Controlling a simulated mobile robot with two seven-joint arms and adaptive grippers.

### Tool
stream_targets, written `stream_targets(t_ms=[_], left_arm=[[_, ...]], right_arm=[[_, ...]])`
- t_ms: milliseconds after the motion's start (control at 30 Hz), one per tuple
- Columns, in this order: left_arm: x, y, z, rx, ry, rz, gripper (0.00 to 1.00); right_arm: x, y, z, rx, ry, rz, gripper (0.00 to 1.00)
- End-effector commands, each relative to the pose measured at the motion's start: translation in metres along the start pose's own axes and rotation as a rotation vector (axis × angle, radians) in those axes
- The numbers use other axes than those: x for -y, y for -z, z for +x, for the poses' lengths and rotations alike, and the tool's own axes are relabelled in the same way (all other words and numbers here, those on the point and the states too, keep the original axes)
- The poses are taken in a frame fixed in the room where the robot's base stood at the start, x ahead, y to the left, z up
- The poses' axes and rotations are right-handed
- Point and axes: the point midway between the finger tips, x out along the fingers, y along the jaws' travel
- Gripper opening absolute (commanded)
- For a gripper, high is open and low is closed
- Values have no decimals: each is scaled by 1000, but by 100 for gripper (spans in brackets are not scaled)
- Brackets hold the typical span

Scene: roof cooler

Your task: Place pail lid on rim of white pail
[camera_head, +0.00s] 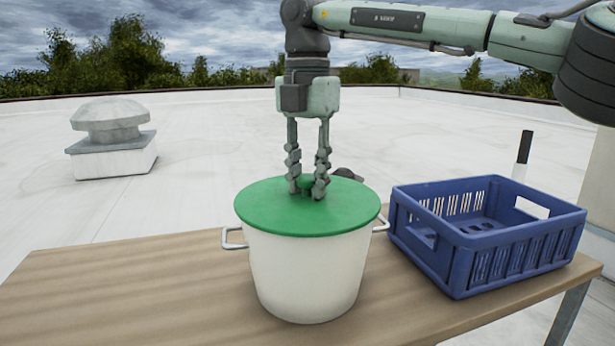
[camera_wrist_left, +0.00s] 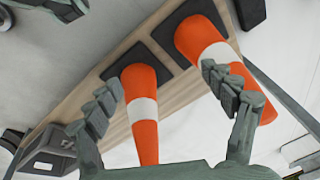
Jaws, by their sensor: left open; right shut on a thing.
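The white pail (camera_head: 305,275) stands upright on the wooden table, with a metal handle on each side. The green pail lid (camera_head: 270,212) lies flat over the top of the pail and covers its opening. From this angle I cannot tell whether it is fully seated on the rim. My right gripper (camera_head: 307,192) comes down from above and is shut on the knob at the middle of the lid. My left gripper (camera_wrist_left: 172,105) shows only in the left wrist view; it is open, its fingers apart, with nothing between the fingertips that I can see held.
A blue crate (camera_head: 480,275) stands on the table (camera_head: 130,300) just right of the pail. The table's left part is clear. A roof vent (camera_head: 113,140) stands behind. Two orange-white cones (camera_wrist_left: 143,105) (camera_wrist_left: 205,45) show in the left wrist view.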

Motion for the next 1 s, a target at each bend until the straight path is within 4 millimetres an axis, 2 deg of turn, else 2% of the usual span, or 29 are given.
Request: stream_targets(t_ms=[100, 133, 267, 533, 667, 767, 1000], left_arm=[[0, -1, 1, 4, 1, 0, 83], [0, 0, -2, 4, 1, 1, 83], [0, 1, -4, 2, 2, 1, 83], [0, 2, -4, -1, 2, 0, 83], [0, 3, -4, -8, 0, -1, 83], [0, 0, 0, -1, 0, -1, 83], [0, -5, 7, 5, -5, -3, 83]], right_arm=[[0, 0, 3, 0, 0, 0, 0], [0, 0, 2, 0, 0, 0, 31], [0, 0, 2, 0, 0, 0, 47], [0, 0, 2, 0, 0, 0, 48], [0, 0, -4, 1, -1, 1, 48], [-1, 0, -19, 2, -2, 2, 48], [-1, 0, -73, 2, -2, 1, 48]])
